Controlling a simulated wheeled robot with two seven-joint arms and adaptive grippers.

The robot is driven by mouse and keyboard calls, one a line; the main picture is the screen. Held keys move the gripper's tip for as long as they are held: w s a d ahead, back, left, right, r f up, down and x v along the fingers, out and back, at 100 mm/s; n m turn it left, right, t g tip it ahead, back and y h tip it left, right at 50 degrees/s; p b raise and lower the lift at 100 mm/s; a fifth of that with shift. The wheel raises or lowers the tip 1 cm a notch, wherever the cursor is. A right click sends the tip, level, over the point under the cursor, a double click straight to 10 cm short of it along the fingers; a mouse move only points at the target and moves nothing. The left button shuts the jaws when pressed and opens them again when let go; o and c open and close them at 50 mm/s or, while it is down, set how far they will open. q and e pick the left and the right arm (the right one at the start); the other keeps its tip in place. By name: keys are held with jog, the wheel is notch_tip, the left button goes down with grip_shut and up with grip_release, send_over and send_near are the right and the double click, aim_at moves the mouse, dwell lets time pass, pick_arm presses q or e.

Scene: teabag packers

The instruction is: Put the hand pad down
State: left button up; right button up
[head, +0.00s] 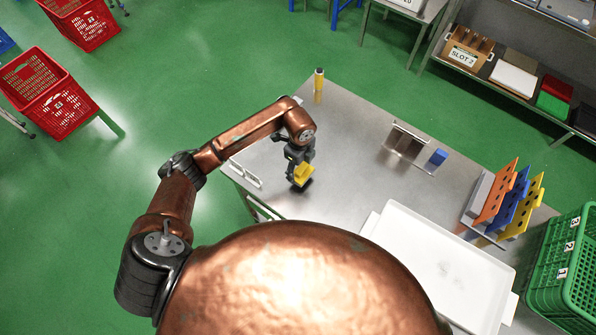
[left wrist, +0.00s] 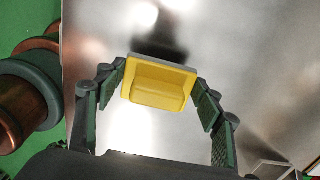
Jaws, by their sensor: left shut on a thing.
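The hand pad is a yellow block with a grip ridge and a grey underside (left wrist: 157,84), held between the fingers in the left wrist view. It also shows as a yellow piece in the head view (head: 303,173). My left gripper (head: 299,172) is shut on it, over the left part of the steel table (head: 350,155). A dark patch on the steel lies beside the pad; I cannot tell whether the pad touches the table. My right gripper is not in view.
A yellow bottle (head: 319,86) stands at the table's back corner. A blue block (head: 438,157) lies by a metal holder (head: 404,146). A white tray (head: 440,262), coloured racks (head: 510,200) and a green crate (head: 565,265) are at the right. The table's middle is clear.

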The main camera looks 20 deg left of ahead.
aim_at(298, 172)
pick_arm(q)
jog(key=shift+w+a+f, duration=0.15)
jog(key=shift+a+f, duration=0.05)
jog(key=shift+f, duration=0.1)
jog(key=shift+w+f, duration=0.1)
jog(key=shift+f, duration=1.55)
jog(key=shift+f, duration=0.1)
jog(key=o, duration=1.1)
notch_tip(298, 172, up, 12)
jog(key=shift+r, duration=0.15)
